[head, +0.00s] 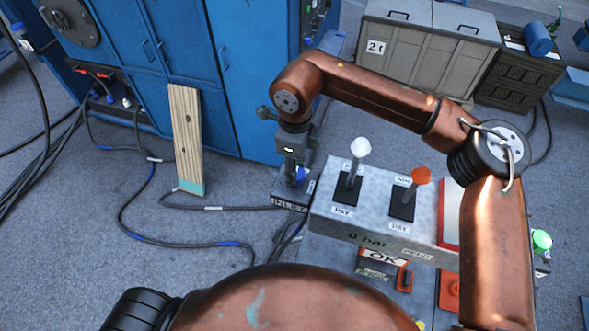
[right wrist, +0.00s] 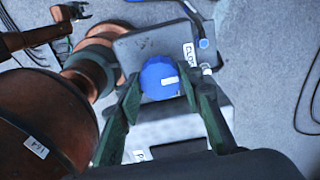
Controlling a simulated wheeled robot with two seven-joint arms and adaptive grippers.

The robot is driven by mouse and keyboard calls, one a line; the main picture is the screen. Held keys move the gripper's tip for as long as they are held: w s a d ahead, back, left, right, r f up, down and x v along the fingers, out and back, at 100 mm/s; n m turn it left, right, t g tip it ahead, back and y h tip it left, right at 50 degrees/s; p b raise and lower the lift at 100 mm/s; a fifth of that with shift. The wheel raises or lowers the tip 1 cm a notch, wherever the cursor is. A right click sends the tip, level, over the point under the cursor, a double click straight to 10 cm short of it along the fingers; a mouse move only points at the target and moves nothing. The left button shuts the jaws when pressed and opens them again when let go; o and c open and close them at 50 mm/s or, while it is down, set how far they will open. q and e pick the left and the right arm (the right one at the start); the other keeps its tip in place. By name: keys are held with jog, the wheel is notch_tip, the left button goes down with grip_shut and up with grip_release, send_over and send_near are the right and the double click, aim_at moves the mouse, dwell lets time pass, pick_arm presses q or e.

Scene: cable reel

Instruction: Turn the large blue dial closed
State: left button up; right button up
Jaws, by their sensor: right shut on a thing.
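The large blue dial (right wrist: 157,72) is round with a small white label and sits between my fingers in the right wrist view. My right gripper (right wrist: 161,80) has one dark green finger on each side of it and is shut on it. In the head view my right gripper (head: 293,172) points down at the dial, and only a bit of blue (head: 301,174) shows beside the fingers. The dial stands on a grey box (head: 308,194) marked INLET. A white label (right wrist: 189,54), partly readable as CLOS, is beside the dial. My left gripper does not show in the head view.
Right of the dial, a grey console (head: 376,207) carries a white-topped lever (head: 360,148) and an orange-topped lever (head: 420,177). Blue cabinets (head: 240,70) stand behind. A wooden plank (head: 187,140) leans on them. Cables (head: 125,205) lie on the floor at left.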

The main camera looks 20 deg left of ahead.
jog(key=o, duration=1.2)
jog(key=shift+c, duration=0.2)
notch_tip(320, 180, up, 12)
